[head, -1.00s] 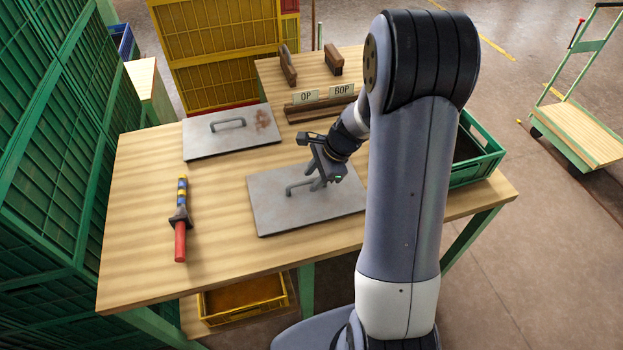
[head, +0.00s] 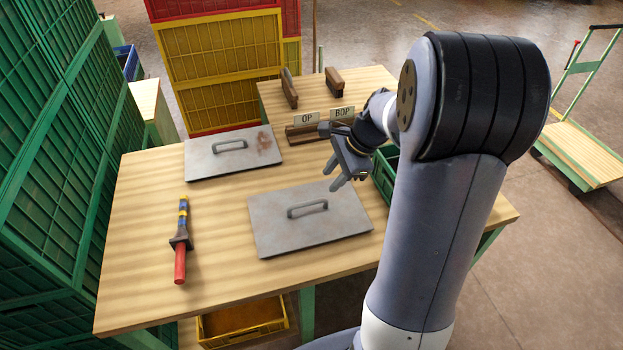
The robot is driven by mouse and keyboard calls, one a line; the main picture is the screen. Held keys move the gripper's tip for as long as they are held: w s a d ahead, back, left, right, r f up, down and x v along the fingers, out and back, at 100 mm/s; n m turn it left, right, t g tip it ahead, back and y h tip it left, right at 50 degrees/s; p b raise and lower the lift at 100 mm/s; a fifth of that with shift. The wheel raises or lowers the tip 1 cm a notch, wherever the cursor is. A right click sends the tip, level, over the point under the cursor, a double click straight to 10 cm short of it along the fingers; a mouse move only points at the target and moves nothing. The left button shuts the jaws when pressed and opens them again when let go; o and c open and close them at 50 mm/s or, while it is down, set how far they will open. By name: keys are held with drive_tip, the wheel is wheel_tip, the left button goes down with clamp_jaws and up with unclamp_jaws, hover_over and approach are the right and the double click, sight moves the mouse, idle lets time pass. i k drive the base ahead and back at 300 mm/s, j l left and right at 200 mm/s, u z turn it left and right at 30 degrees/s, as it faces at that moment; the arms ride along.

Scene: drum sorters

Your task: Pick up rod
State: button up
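The rod (head: 180,262) lies on the left part of the wooden table (head: 135,230). It has a red lower end, a dark collar in the middle and a blue and yellow banded upper end (head: 183,212). My gripper (head: 338,180) is in the air above the far right edge of the nearer grey plate, well to the right of the rod. Its fingers are apart and nothing shows between them.
A grey plate with a handle (head: 275,235) lies at the table's middle. Another, rust-stained plate (head: 215,165) lies behind. Signs OP (head: 306,119) and BOP (head: 342,112) stand at the back. A green crate (head: 383,180) is partly hidden by my arm. Bare tabletop surrounds the rod.

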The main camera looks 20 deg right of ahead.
sight(181, 243)
drive_tip(key=z, duration=1.25)
drive_tip(key=j+u, duration=0.1)
drive_tip(key=u, duration=2.2)
drive_tip(key=i+j+z, duration=0.2)
drive_tip(key=j+z, duration=0.3)
drive_tip(key=i+j+z, duration=0.1)
drive_tip(key=j+z, duration=0.85)
drive_tip(key=i, duration=0.05)
